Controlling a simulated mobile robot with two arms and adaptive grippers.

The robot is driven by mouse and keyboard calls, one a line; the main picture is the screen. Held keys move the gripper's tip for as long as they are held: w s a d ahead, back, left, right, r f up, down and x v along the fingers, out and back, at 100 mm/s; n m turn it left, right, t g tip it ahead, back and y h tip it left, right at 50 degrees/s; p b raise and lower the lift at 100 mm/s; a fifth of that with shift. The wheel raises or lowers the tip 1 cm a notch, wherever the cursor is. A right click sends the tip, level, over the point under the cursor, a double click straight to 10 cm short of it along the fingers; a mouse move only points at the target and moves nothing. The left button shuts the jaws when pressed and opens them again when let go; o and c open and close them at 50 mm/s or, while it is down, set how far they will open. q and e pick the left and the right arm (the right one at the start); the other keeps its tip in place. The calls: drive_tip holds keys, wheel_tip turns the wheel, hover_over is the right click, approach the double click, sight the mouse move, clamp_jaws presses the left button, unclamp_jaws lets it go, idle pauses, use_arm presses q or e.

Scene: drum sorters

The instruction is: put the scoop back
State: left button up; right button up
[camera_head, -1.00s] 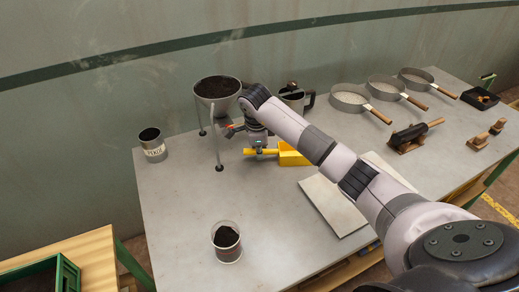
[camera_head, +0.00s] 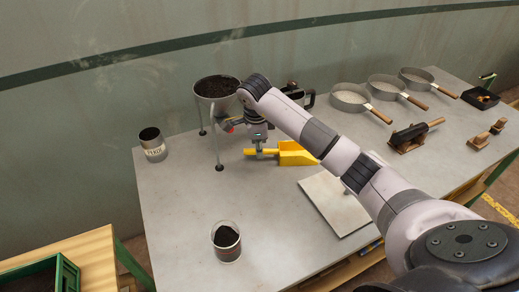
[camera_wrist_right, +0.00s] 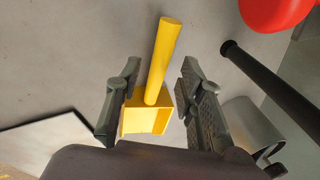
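The yellow scoop (camera_head: 296,154) lies on the grey table, its handle pointing left toward the funnel stand. My right gripper (camera_head: 260,153) is above the handle, pointing down. In the right wrist view the fingers of my right gripper (camera_wrist_right: 158,75) are apart, one on each side of the scoop (camera_wrist_right: 147,118), with gaps between them and its handle. The gripper is open and holds nothing. My left gripper is out of view.
A funnel of dark soil (camera_head: 217,87) stands on thin legs just left of my gripper. A metal jug (camera_head: 298,97) is behind the arm. A pale board (camera_head: 335,205) lies in front. A soil-filled glass (camera_head: 227,241) and a labelled tin (camera_head: 152,145) stand to the left.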

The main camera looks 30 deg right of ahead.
drive_tip(key=v, duration=0.9)
drive_tip(key=shift+r, duration=0.15)
